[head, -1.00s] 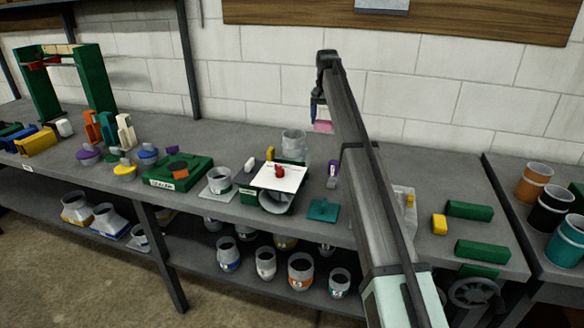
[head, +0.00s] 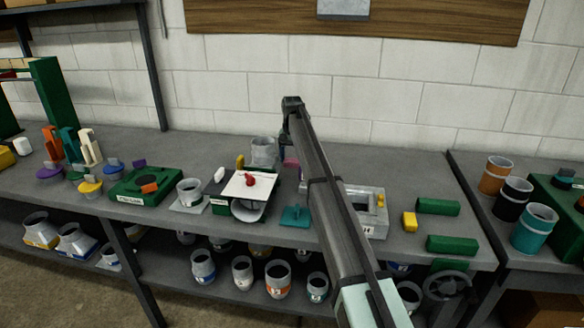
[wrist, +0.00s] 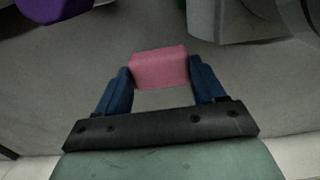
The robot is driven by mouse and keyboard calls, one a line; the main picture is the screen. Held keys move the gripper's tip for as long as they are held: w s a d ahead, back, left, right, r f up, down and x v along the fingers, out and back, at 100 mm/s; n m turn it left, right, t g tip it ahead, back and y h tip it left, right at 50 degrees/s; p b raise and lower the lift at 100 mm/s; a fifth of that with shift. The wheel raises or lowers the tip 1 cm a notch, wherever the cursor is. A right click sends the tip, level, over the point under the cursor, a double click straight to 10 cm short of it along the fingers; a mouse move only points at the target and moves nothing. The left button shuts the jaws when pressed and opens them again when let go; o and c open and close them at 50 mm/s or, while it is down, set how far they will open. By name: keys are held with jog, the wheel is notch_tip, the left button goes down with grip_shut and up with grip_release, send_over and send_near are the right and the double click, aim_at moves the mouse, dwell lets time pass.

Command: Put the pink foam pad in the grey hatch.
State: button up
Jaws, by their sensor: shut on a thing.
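The pink foam pad (wrist: 159,67) is between the two blue fingers of my gripper (wrist: 160,80) in the wrist view, and the gripper is shut on it. In the head view a bit of the pink pad (head: 290,162) shows just left of my arm, above the bench's back part; the arm hides most of the gripper. A light grey box-like fixture (head: 374,219) with an opening on top and a label on its front sits right of my arm. It looks like the grey hatch, and my arm hides its left part. The held pad is apart from it.
A white plate with a red knob (head: 250,182) and a clear grey cup (head: 263,152) stand left of my arm. A teal plate (head: 296,216) lies in front. A yellow block (head: 409,222) and green blocks (head: 438,207) lie right of the grey fixture.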

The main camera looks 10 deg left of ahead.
aim_at(292, 167)
jog(key=shift+f, duration=2.2)
jog(key=shift+f, duration=0.1)
jog(key=o, duration=1)
notch_tip(292, 167, up, 11)
jog(key=shift+r, duration=0.45)
jog(key=shift+c, duration=0.3)
jog(key=shift+r, duration=0.15)
jog(key=c, duration=0.3)
